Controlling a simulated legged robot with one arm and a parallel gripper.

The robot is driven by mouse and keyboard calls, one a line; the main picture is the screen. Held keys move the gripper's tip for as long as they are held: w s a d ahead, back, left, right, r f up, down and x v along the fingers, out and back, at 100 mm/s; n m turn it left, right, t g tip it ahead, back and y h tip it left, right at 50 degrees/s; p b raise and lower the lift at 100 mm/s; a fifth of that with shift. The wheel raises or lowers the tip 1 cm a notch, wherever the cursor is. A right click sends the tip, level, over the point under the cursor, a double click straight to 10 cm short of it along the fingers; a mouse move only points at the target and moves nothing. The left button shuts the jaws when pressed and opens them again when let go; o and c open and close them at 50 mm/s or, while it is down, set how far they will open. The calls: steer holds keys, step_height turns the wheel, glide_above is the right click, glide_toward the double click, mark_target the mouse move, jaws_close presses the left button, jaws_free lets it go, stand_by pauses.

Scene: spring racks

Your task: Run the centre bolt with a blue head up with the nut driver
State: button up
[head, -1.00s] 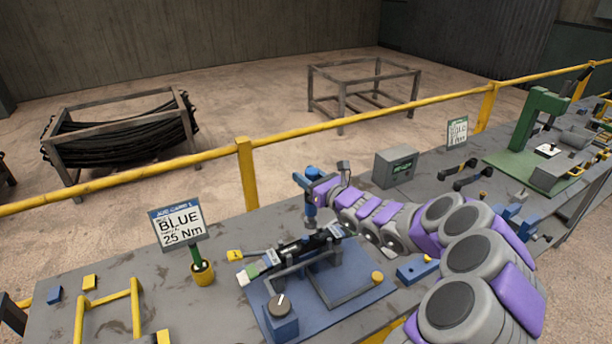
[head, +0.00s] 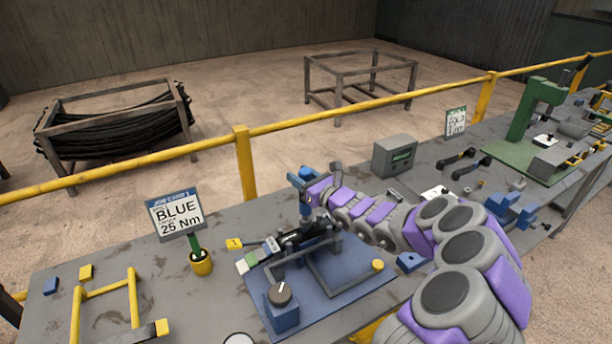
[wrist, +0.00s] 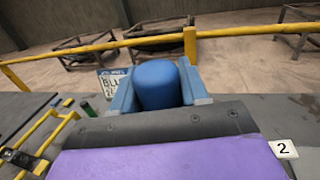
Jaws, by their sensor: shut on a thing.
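My gripper (head: 306,190) is shut on the blue nut driver (head: 304,209), which hangs upright over the middle of the dark spring pack (head: 292,241). In the wrist view the driver's round blue top (wrist: 157,84) sits between the two light-blue fingers of my gripper (wrist: 157,92). The spring pack lies in a blue fixture (head: 338,292) with grey bars. The centre bolt and its head are hidden by the driver and my gripper. I cannot tell whether the driver's lower end is seated on the bolt.
A job card (head: 176,214) reads "BLUE 25 Nm". A dial box (head: 283,310) stands at the fixture's front. A grey box (head: 395,156) stands behind my arm, and a yellow frame (head: 103,310) is at the left. A yellow rail (head: 245,165) runs along the bench's far side.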

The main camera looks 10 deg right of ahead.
steer(key=shift+d+r+p, duration=0.1)
steer(key=shift+d+p, duration=0.4)
steer(key=shift+d, duration=0.35)
steer(key=shift+a, duration=0.85)
stand_by(0.3)
steer(key=shift+s+d+b, duration=0.1)
steer(key=shift+d+b, duration=0.05)
steer(key=shift+b, duration=0.25)
steer(key=shift+a, duration=0.7)
steer(key=shift+d, duration=0.35)
stand_by(0.3)
steer(key=o, duration=0.7)
jaws_close()
